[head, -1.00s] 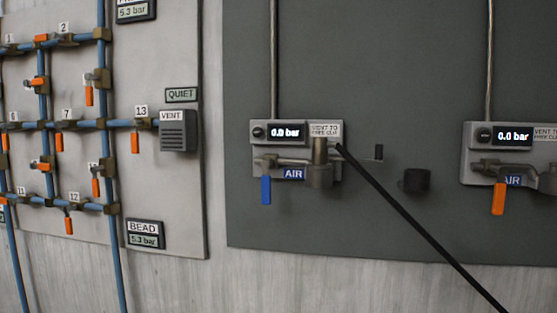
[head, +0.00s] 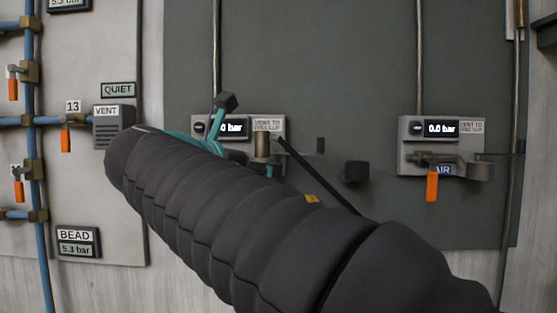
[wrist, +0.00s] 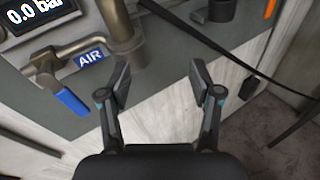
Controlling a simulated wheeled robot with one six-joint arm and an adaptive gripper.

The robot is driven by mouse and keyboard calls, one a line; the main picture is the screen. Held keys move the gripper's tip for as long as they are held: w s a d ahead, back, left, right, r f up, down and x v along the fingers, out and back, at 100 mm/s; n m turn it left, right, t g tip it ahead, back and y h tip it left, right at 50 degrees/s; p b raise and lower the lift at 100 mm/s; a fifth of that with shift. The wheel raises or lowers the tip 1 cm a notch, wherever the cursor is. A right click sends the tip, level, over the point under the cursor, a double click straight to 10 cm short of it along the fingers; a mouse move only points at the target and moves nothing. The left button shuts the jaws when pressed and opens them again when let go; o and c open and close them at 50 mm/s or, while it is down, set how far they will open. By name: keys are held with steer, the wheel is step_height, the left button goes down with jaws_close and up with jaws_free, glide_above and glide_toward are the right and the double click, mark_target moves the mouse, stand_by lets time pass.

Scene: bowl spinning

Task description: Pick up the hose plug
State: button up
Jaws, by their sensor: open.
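The hose plug (head: 262,147) looks like the upright metal cylinder at the upper end of the black hose (head: 316,176), seated in the left air station's coupling. In the wrist view the plug (wrist: 115,18) stands at the top, above the coupling body, its top cut off by the frame. My gripper (wrist: 160,84) is open and empty, its fingers wide apart. It is below and to the right of the plug in the wrist view, apart from it. In the head view my dark arm hides the lower part of the station.
A blue lever (wrist: 72,102) and the AIR label are left of the coupling. A black cylinder (head: 355,171) sticks out of the panel to the right. A second station (head: 440,145) with an orange lever is farther right. The hose slants down right.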

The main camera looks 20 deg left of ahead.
steer(key=n+t, duration=0.1)
steer(key=n, duration=0.1)
glide_toward(258, 148)
steer(key=x, duration=0.6)
steer(key=shift+s+d, duration=0.1)
steer(key=shift+d, duration=0.25)
steer(key=shift+a+x, duration=0.2)
steer(key=shift+x, duration=1.25)
steer(key=shift+a+x, duration=0.15)
steer(key=shift+x, duration=1.35)
jaws_close()
